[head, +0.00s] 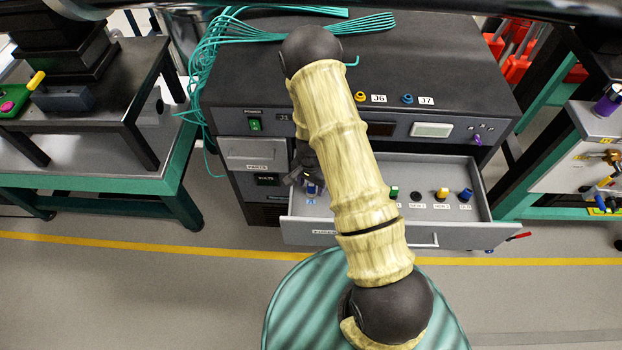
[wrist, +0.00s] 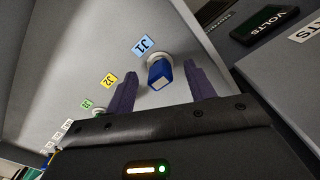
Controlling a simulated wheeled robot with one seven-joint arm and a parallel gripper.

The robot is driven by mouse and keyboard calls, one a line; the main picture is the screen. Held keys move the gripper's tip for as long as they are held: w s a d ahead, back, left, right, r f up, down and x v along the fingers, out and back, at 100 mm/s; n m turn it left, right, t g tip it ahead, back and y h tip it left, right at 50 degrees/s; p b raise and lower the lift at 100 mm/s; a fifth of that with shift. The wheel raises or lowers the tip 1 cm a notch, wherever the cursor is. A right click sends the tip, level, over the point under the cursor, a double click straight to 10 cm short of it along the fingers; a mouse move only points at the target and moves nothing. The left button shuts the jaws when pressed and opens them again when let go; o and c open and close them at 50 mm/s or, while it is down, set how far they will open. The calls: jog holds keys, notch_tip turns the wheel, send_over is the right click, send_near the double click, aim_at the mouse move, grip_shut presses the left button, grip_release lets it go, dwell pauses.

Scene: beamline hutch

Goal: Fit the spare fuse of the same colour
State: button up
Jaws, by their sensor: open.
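A blue fuse (wrist: 160,75) stands in a round pale seat beside the blue J1 label (wrist: 143,45) in the wrist view. My gripper (wrist: 160,82) is open, with one dark finger on each side of this fuse; I cannot tell whether they touch it. In the head view my gripper (head: 302,170) is at the left end of the open grey drawer (head: 362,232), partly hidden by my arm. The same blue fuse (head: 312,189) shows below it. Further right in the drawer stand a green fuse (head: 394,192), a yellow fuse (head: 442,193) and another blue fuse (head: 465,195).
A black round spot (head: 416,195) lies between the green and yellow fuses. Yellow J6 (head: 360,97) and blue J7 (head: 407,98) pieces are on the console top. Teal cables (head: 215,60) hang at its left. My arm hides the drawer's middle. Yellow J2 label (wrist: 107,80) lies beyond J1.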

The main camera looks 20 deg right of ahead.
notch_tip(320, 180, up, 17)
jog(key=p, duration=0.1)
jog(key=shift+r+p, duration=0.2)
jog(key=shift+p, duration=0.2)
dwell(0.4)
jog(key=s+r+n+t+p, duration=0.1)
jog(key=s+r+n+p, duration=0.3)
jog(key=s+r, duration=0.3)
jog(key=s+r+n+t+p, duration=0.1)
jog(key=s+r+n+p, duration=0.4)
jog(key=r, duration=1.2)
jog(key=shift+s+t+p, duration=0.3)
jog(key=shift+s+p, duration=0.2)
jog(key=shift+s, duration=0.65)
jog(key=shift+c, duration=0.2)
